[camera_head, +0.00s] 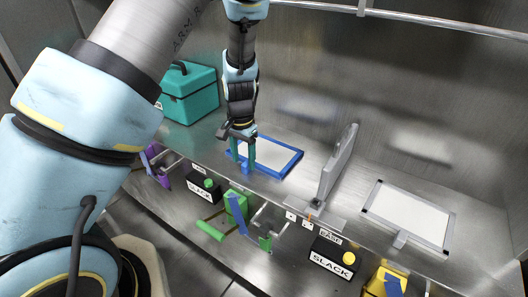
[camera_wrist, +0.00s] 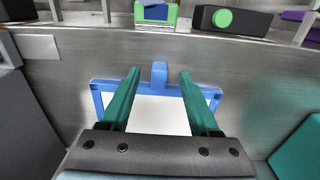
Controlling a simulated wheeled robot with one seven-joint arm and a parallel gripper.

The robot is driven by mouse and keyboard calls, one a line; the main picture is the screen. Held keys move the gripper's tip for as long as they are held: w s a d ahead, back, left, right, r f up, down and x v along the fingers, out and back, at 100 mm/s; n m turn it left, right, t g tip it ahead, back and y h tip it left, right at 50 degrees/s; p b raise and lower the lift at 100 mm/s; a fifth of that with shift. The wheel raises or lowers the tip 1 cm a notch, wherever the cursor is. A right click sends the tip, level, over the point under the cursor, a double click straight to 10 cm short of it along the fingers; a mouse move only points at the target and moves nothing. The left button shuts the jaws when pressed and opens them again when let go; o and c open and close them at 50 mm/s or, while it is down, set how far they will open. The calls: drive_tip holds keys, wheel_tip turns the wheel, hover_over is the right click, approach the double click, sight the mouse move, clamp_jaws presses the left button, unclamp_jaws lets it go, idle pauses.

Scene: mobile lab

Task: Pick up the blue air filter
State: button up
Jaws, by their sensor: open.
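The blue air filter (camera_head: 284,160) is a flat white panel in a blue frame, lying on the metal shelf. Its blue handle tab (camera_head: 247,169) points toward the shelf's front edge. My gripper (camera_head: 243,163) is open, pointing down over the handle side. In the wrist view, the two teal fingers of my gripper (camera_wrist: 159,74) appear on either side of the handle (camera_wrist: 159,72), with gaps on both sides. The filter's frame (camera_wrist: 213,96) shows behind and outside the fingers. Whether the fingertips are down at handle height is hard to tell.
A grey upright plate (camera_head: 338,165) stands right of the filter, with a grey-framed filter (camera_head: 408,213) beyond it. A teal box (camera_head: 188,93) is at the left. Below the shelf edge are black SLACK boxes (camera_head: 331,257) and a green clamp (camera_head: 236,207).

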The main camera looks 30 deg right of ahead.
sight(244, 165)
drive_tip(key=shift+f+p, duration=0.3)
drive_tip(key=shift+f, duration=1.25)
clamp_jaws()
